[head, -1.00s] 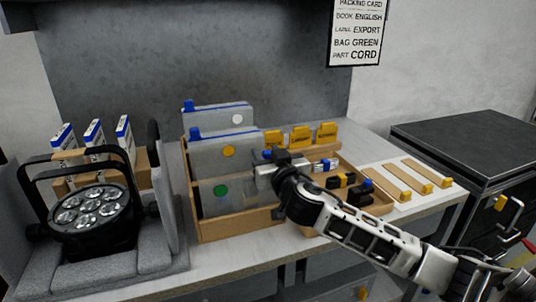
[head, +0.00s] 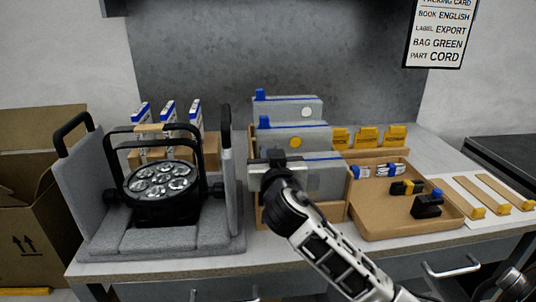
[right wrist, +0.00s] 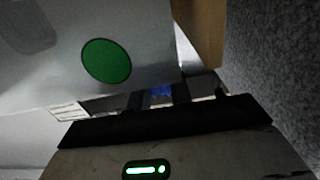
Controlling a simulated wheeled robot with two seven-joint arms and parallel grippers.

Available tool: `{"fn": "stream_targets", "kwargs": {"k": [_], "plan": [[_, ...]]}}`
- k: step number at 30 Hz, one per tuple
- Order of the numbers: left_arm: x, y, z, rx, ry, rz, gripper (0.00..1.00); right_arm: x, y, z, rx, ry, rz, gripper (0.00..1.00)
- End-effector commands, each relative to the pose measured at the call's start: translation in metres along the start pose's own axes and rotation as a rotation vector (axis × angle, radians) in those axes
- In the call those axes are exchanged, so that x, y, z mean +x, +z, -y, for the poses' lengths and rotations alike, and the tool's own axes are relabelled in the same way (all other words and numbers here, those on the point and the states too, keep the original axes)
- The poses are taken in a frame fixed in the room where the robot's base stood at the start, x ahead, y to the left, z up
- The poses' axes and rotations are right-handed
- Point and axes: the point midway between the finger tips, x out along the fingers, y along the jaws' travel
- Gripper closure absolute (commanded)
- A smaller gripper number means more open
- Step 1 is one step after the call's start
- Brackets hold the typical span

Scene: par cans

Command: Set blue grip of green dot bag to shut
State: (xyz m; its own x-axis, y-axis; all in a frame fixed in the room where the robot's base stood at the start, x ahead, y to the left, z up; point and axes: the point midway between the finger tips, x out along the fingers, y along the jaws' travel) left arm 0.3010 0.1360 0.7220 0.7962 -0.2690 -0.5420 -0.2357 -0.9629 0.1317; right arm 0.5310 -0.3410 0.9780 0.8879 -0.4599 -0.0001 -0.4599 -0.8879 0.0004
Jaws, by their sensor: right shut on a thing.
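The green dot bag (head: 325,180) is a clear grey pouch with a blue strip along its top edge, at the front of the wooden bag rack. Its green dot (right wrist: 106,60) shows in the right wrist view; in the head view my arm hides it. My right gripper (head: 268,163) is at the upper left end of this bag, shut on its blue grip. The blue grip (right wrist: 160,92) shows between the fingers in the right wrist view and is hidden in the head view. My left gripper is not in view.
Yellow dot (head: 295,142) and white dot (head: 306,112) bags stand close behind. A tray (head: 385,220) with black parts and labels is at right. A par can (head: 160,188) sits in grey foam (head: 160,238) at left. A packing card (head: 436,40) reads BAG GREEN.

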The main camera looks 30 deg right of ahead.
Motion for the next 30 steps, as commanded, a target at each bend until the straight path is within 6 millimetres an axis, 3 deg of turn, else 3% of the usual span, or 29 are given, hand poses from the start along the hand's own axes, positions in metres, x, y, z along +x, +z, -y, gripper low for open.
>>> {"fn": "stream_targets", "kwargs": {"k": [8, 9, 11, 23, 30], "plan": [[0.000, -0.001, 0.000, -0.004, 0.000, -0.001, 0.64, 0.000, 0.000, 0.002, -0.001, -0.001, 0.000, 1.00], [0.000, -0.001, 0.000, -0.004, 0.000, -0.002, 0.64, 0.000, 0.000, 0.002, -0.001, -0.002, -0.001, 0.74], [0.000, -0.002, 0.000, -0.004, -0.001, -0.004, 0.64, 0.000, -0.001, 0.003, -0.001, -0.003, -0.001, 0.57], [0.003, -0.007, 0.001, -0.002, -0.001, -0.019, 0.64, -0.007, 0.001, 0.003, 0.001, -0.005, 0.001, 0.56], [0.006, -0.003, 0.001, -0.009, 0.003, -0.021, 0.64, -0.054, 0.003, 0.003, 0.005, -0.006, 0.003, 0.56]]}}
